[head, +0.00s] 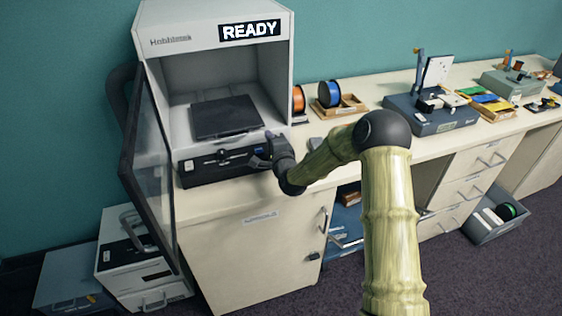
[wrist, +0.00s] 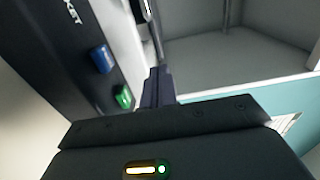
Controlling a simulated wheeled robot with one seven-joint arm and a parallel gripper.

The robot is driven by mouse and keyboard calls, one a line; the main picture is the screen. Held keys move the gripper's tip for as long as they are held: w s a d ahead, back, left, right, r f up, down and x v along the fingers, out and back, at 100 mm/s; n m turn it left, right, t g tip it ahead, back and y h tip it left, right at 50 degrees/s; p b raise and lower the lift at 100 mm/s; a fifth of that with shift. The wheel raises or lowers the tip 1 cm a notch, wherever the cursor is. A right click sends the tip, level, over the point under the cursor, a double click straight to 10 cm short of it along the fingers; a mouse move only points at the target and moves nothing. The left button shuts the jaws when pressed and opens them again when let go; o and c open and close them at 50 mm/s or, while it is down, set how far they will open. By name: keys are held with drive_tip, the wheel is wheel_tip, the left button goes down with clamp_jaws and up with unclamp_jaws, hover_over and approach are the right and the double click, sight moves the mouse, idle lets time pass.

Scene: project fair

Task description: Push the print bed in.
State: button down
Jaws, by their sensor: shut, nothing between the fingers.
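The print bed (head: 227,117) is a dark flat plate inside the open chamber of the white printer (head: 212,42), which bears a READY sign. My gripper (head: 259,160) is at the right end of the printer's black front panel (head: 205,172), in front of and below the bed. In the wrist view my gripper's fingers (wrist: 157,86) are shut and empty, beside a dark panel (wrist: 75,60) with a blue and a green button. I cannot tell whether the fingers touch the panel. The bed is not clearly seen in the wrist view.
The printer's glass door (head: 148,165) stands open to the left. Orange and blue spools (head: 330,93) stand on the counter to the right of the printer. Farther right is a blue-grey device (head: 430,115). A cabinet (head: 250,250) is below the printer.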

drive_tip(key=b+v, duration=0.1)
drive_tip(key=v, duration=0.8)
drive_tip(key=shift+s+d+b, duration=0.25)
drive_tip(key=shift+s+b, duration=0.05)
drive_tip(key=shift+b, duration=0.05)
drive_tip(key=s+d+n+g+h, duration=0.2)
drive_tip(key=s+d+n+g, duration=0.2)
drive_tip(key=s, duration=0.5)
drive_tip(key=s+d+f+n+g+h, duration=0.1)
drive_tip(key=s+d+n+g, duration=0.4)
drive_tip(key=s, duration=0.5)
drive_tip(key=s+d+f+n+g+h, duration=0.1)
drive_tip(key=s+d+n+g, duration=0.3)
drive_tip(key=s, duration=0.5)
drive_tip(key=shift+s+d+n+g+h, duration=0.4)
drive_tip(key=shift+n+g+h, duration=0.3)
drive_tip(key=shift+g+h, duration=0.1)
drive_tip(key=shift+d, duration=0.1)
